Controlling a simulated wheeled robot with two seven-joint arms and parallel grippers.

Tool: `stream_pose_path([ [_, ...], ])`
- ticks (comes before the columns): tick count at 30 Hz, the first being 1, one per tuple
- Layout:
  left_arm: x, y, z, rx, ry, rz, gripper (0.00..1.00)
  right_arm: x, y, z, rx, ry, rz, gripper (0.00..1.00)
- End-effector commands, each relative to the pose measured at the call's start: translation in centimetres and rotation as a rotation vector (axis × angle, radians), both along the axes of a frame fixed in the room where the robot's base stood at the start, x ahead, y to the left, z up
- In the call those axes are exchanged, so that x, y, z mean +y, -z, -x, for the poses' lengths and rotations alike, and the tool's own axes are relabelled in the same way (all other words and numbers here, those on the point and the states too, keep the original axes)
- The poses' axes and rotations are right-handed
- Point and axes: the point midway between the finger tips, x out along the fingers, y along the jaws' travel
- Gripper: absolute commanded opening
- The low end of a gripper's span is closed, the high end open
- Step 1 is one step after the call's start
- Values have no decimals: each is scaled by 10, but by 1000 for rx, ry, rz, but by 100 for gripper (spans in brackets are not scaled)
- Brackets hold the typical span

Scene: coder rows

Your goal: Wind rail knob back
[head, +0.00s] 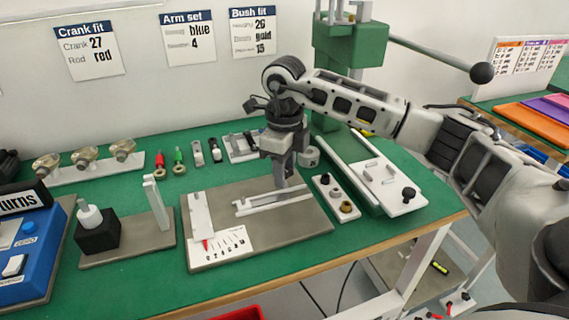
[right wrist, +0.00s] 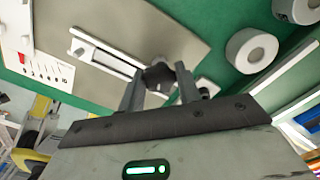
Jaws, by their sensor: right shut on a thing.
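A white slotted rail (head: 265,204) lies on the grey-brown base plate (head: 290,232), and it also shows in the right wrist view (right wrist: 105,53). My right gripper (head: 282,186) points down at the right end of the rail. In the right wrist view my right gripper (right wrist: 161,90) is shut on a dark rail knob (right wrist: 158,78) at the rail's end. The fingers hide the knob in the head view. A white scale card (head: 222,246) with numbers and a red pointer (head: 206,244) sits at the left of the plate. My left gripper is not in view.
A small white tray with knobs (head: 335,198) stands just right of the plate, and a larger white tray (head: 380,175) beyond it. A black block (head: 97,233) and a blue box (head: 25,255) stand left. A green press (head: 350,45) stands behind my right arm.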

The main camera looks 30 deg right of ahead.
Motion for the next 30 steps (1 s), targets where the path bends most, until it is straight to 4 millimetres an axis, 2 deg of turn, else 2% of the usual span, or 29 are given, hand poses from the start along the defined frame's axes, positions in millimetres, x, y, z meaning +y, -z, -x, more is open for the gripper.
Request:
stream_pose_path([
  [6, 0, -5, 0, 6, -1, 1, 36, 0, -2, 0, -2, 178, -1, 11],
  [15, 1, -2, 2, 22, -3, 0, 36, 0, -1, -1, -3, 340, -1, 11],
  [30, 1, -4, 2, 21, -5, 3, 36, 0, -1, -1, -4, 402, -1, 11],
])
